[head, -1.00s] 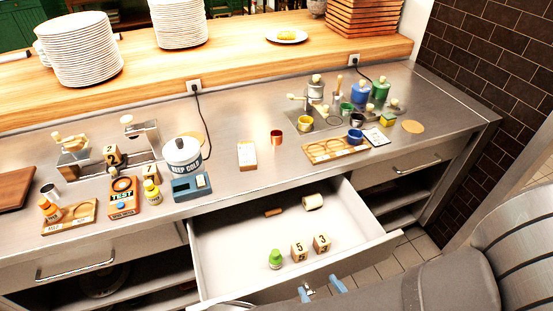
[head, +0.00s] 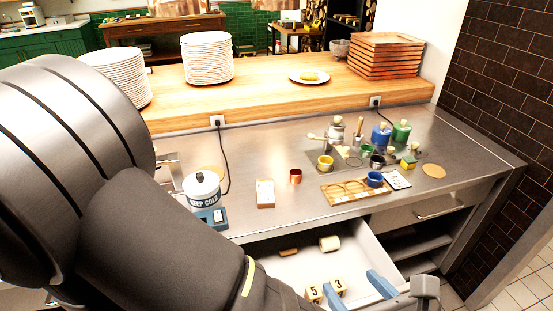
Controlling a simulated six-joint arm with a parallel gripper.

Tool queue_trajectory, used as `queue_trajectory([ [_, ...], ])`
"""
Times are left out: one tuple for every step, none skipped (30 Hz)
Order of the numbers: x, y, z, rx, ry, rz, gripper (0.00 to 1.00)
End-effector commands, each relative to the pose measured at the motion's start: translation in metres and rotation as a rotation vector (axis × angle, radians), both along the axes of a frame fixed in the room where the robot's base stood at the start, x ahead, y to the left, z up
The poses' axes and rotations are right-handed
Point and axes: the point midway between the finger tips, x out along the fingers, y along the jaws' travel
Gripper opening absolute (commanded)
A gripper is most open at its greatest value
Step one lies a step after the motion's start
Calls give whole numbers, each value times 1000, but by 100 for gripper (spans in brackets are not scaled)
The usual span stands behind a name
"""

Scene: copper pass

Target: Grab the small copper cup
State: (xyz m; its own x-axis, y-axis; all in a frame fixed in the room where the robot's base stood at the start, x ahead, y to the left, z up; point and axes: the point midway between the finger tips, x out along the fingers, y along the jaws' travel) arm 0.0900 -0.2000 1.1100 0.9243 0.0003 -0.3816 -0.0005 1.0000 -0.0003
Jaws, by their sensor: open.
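The small copper cup (head: 295,177) stands upright on the steel counter (head: 265,222), behind the open drawer and near the middle of the picture. Nothing touches it. My gripper (head: 357,288) is at the bottom of the picture, over the front of the open drawer. My arm covers the left side of the view.
A white box (head: 265,193) stands left of the cup, and a "KEEP COLD" pot (head: 202,190) farther left. A wooden tray (head: 345,197) and several small pots lie to the right. The open drawer (head: 375,255) holds numbered blocks (head: 338,287) and a pale roll (head: 329,244).

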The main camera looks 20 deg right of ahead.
Motion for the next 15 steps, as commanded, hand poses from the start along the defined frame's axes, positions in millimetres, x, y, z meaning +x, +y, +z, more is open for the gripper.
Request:
queue_trajectory([
  [0, 0, 12, -8, 4, 1, 62],
  [0, -1, 20, -9, 4, -1, 62],
  [0, 0, 30, -9, 3, 0, 62],
  [0, 0, 38, -9, 4, 0, 62],
  [2, -1, 34, -26, 15, 36, 62],
  [3, -3, 31, -60, 34, 79, 62],
  [4, -4, 30, -85, 47, 109, 62],
  [5, -5, 29, -110, 59, 140, 62],
  [6, -7, 27, -145, 76, 182, 62],
  [7, -8, 26, -173, 88, 216, 62],
  [8, -9, 25, -201, 101, 250, 62],
  [10, -11, 23, -240, 116, 300, 62],
  [12, -13, 22, -273, 128, 341, 62],
  [13, -15, 21, -305, 139, 382, 62],
  [15, -18, 19, -355, 155, 444, 62],
])
